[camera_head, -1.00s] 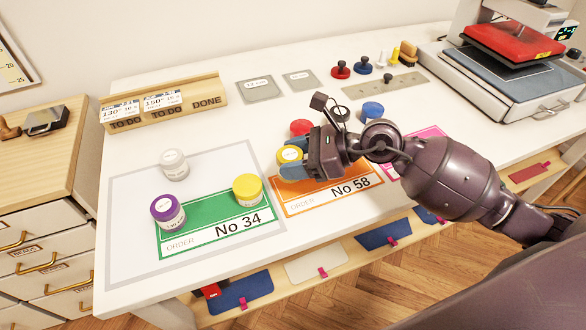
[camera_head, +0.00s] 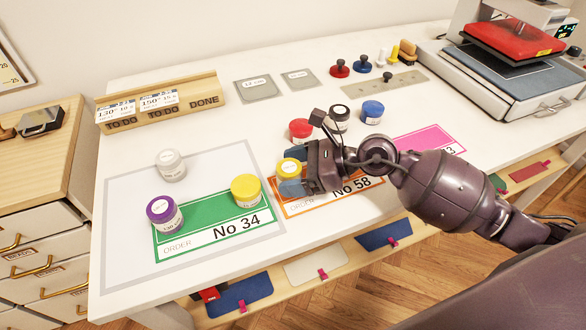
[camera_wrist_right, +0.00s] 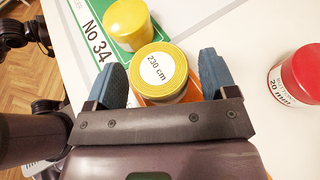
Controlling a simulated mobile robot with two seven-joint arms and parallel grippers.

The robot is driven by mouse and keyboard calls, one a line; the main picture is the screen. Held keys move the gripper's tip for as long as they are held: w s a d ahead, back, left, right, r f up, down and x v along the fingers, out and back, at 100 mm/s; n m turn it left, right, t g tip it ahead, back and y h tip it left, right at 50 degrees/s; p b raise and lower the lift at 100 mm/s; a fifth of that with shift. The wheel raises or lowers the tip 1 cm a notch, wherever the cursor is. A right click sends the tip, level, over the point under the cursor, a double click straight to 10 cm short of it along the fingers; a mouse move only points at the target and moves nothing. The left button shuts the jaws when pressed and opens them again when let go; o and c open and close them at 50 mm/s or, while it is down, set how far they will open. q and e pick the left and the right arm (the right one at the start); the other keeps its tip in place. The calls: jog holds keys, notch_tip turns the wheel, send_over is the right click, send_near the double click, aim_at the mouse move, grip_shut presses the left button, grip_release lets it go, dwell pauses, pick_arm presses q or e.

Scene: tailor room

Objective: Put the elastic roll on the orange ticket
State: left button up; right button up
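A yellow-topped roll labelled 230 cm (camera_head: 289,167) is upright at the far left part of the orange ticket No 58 (camera_head: 292,209). In the right wrist view the roll (camera_wrist_right: 158,70) is between my two blue fingertips, with orange showing beside its base. My right gripper (camera_head: 290,178) is around the roll. Its fingers (camera_wrist_right: 163,82) are apart, with a clear gap at the right finger, so it looks open. The gripper hides much of the ticket and the roll's lower side. My left gripper is not in view.
The green ticket No 34 (camera_head: 208,228) at left holds a yellow jar (camera_head: 246,190) and a purple jar (camera_head: 164,214), close to my gripper. A white-topped jar (camera_head: 171,165) stands behind. Red (camera_head: 300,130), black (camera_head: 339,115) and blue (camera_head: 372,112) ones stand beyond. A pink ticket (camera_head: 433,140) is at right.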

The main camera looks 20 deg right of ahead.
jog(key=shift+d+r, duration=0.1)
jog(key=shift+r, duration=0.1)
jog(key=v, duration=1)
jog(key=shift+s+d, duration=0.25)
jog(key=shift+d, duration=0.05)
jog(key=shift+s+d+r, duration=0.2)
jog(key=shift+d+r, duration=0.1)
jog(key=shift+d, duration=0.15)
